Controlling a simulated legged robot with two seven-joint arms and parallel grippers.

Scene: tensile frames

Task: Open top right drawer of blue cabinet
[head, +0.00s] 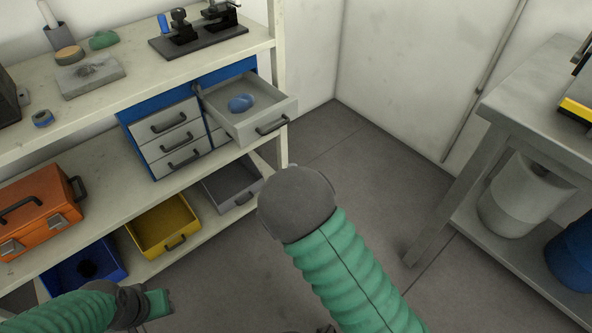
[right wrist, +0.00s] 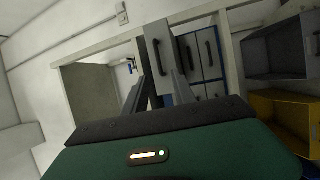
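The blue cabinet (head: 137,129) stands on the shelf unit, with grey drawer fronts and dark handles. Its top right drawer (head: 287,108) is pulled well out and holds a blue object (head: 241,103). Its dark handle (head: 272,127) shows clear, with no finger on it in the head view. In the right wrist view the drawer front (right wrist: 158,50) lies ahead of my right gripper (right wrist: 158,92), whose two grey fingers are apart and empty. In the head view my right arm's end hides that gripper. My left gripper (head: 157,303) is low at the left; its fingers cannot be made out.
Left drawers (head: 167,121) of the cabinet are shut. A grey table (head: 535,98) stands right. The floor between is clear.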

